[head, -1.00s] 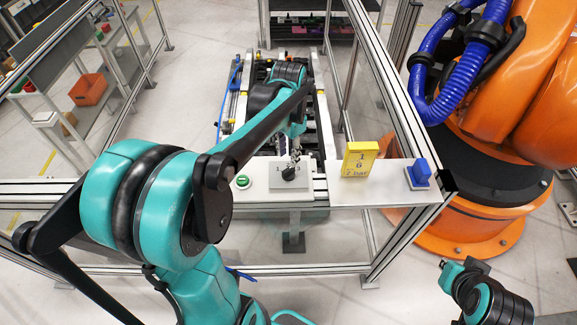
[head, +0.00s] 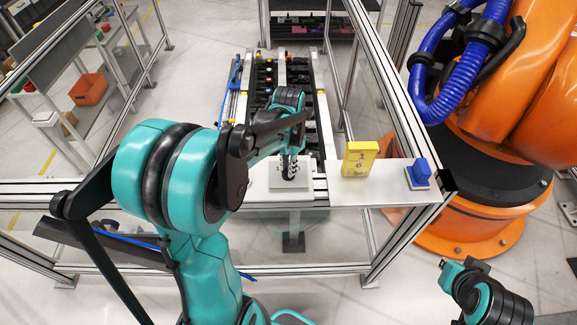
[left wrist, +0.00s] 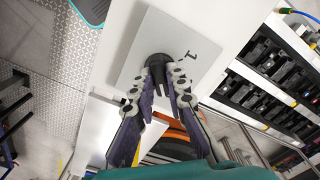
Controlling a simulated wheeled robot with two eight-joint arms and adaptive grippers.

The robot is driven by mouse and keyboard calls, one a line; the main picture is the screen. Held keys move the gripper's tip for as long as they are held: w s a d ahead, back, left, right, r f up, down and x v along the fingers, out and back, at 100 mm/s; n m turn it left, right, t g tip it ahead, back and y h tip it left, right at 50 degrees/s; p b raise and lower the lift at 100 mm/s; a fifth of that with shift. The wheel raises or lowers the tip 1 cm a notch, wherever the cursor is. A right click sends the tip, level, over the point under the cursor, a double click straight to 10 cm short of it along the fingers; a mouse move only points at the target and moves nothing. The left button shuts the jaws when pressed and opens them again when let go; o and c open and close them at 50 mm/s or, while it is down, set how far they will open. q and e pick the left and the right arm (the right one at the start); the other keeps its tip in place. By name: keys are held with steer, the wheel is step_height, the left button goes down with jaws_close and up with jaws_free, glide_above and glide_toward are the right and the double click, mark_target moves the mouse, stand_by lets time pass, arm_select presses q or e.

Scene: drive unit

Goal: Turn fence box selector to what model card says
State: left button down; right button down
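The selector is a black knob (left wrist: 158,66) on a light grey plate (left wrist: 180,45); a printed "1" shows beside it in the left wrist view. My left gripper (left wrist: 162,72) has its fingertips on either side of the knob. They hide much of it, and I cannot tell whether they press on it. In the head view my left gripper (head: 289,170) covers the knob and most plate markings. The yellow model card (head: 358,160) stands right of it; its top line reads "1", with "6" below and a blurred last line. My right gripper (head: 462,270) is far off, lower right.
A blue block-like part (head: 419,171) sits on the shelf's right end. Aluminium fence posts (head: 385,85) flank the shelf, and a conveyor (head: 318,100) lies behind. An orange robot (head: 480,140) stands right, outside the fence.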

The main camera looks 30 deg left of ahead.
arm_select(q)
steer(key=shift+n, duration=0.3)
steer(key=n+b, duration=0.1)
steer(key=n, duration=0.2)
steer(key=shift+f+n+b, duration=0.1)
steer(key=shift+n+b, duration=0.2)
steer(key=shift+b, duration=0.05)
steer(key=n+b, duration=0.1)
steer(key=n, duration=0.4)
steer(key=shift+b, duration=0.3)
steer(key=n+b, duration=0.1)
steer(key=n, duration=0.4)
steer(key=shift+n, duration=0.4)
steer(key=n+b, duration=0.1)
steer(key=n, duration=0.3)
steer(key=shift+n, duration=0.4)
steer(key=c, duration=1.5)
jaws_free()
steer(key=shift+c, duration=0.2)
